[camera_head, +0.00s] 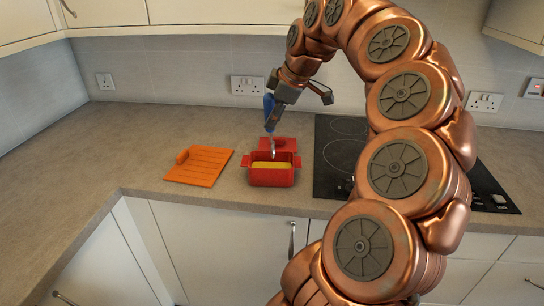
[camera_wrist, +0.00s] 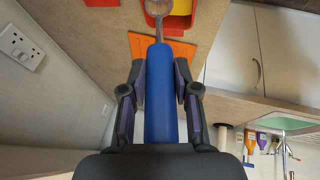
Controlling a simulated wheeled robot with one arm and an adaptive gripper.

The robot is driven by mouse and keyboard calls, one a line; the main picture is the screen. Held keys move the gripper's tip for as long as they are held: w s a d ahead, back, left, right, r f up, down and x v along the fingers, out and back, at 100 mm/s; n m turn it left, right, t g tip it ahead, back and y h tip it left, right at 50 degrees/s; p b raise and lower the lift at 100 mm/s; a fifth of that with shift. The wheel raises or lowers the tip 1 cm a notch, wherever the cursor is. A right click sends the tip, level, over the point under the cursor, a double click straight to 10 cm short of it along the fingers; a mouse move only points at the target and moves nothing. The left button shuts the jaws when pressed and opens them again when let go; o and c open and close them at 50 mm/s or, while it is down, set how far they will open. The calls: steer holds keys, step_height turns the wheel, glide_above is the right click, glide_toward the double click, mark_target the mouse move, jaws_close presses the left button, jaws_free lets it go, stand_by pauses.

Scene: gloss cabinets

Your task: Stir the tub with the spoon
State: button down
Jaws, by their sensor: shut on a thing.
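The red tub (camera_head: 271,177) stands on the counter with yellow contents (camera_head: 270,164) inside; part of it shows at the top of the wrist view (camera_wrist: 205,14). My gripper (camera_head: 274,107) is above the tub, shut on the blue handle of the spoon (camera_head: 268,106). In the wrist view, the blue handle (camera_wrist: 161,95) runs between both fingers. The spoon points down, its metal end (camera_head: 272,147) reaching the tub's opening. I cannot tell whether its tip touches the yellow contents.
A red piece (camera_head: 278,143), perhaps a lid, is just behind the tub. An orange slatted board (camera_head: 200,167) lies to its left. The black hob (camera_head: 335,165) is to the right, partly hidden by my arm. The counter at far left is clear.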

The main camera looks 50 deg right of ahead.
steer(key=shift+r+p, duration=0.9)
steer(key=shift+r, duration=1.25)
